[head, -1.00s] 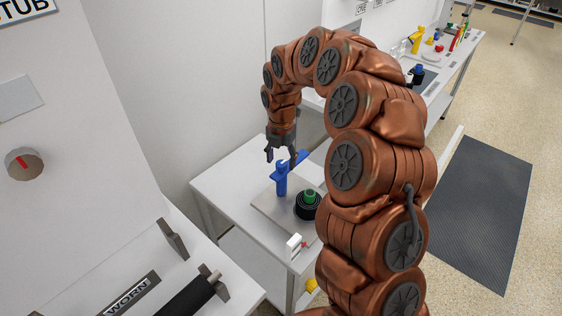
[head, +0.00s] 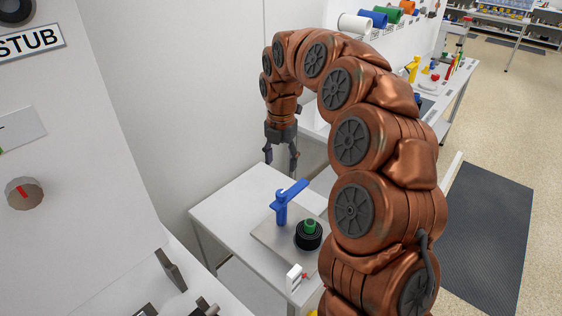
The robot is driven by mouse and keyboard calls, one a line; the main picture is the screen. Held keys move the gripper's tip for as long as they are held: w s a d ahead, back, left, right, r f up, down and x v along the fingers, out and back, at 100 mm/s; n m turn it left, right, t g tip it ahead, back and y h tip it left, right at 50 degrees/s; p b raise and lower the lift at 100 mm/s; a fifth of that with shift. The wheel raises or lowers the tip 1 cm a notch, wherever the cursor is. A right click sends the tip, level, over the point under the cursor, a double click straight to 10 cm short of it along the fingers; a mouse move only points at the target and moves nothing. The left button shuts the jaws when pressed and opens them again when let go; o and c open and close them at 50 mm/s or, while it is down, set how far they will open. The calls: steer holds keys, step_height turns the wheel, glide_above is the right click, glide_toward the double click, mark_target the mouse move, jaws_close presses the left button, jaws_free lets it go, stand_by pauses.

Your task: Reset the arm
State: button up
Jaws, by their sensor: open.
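My gripper (head: 280,157) points down at the end of my copper-coloured arm, in the middle of the head view. Its two dark fingers are apart, with nothing between them. It hangs above and behind a blue T-shaped handle (head: 281,207), clear of it. The handle stands upright on a grey plate (head: 268,238). A black round piece with a green top (head: 308,236) sits on the same plate, to the right of the handle.
A white panel with a dial (head: 25,193) stands at left. A wall is close behind my gripper. Another bench with coloured items (head: 432,80) is at right.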

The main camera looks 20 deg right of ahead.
steer(key=s+a+r+m+p, duration=0.1)
steer(key=s+a+r+m, duration=0.15)
steer(key=s+m, duration=0.45)
steer(key=s+a+r+m+p, duration=0.1)
steer(key=s+r+m, duration=0.25)
steer(key=s, duration=0.65)
steer(key=s+d+f+m+g, duration=0.1)
steer(key=s+m, duration=0.7)
steer(key=s, duration=0.3)
steer(key=s+f+m+p, duration=0.1)
steer(key=s+f+m, duration=0.1)
steer(key=s+m, duration=0.7)
steer(key=s, duration=0.2)
steer(key=shift+s+d+f+g, duration=0.15)
steer(key=shift+s+d+g, duration=0.15)
steer(key=shift+d+g, duration=0.1)
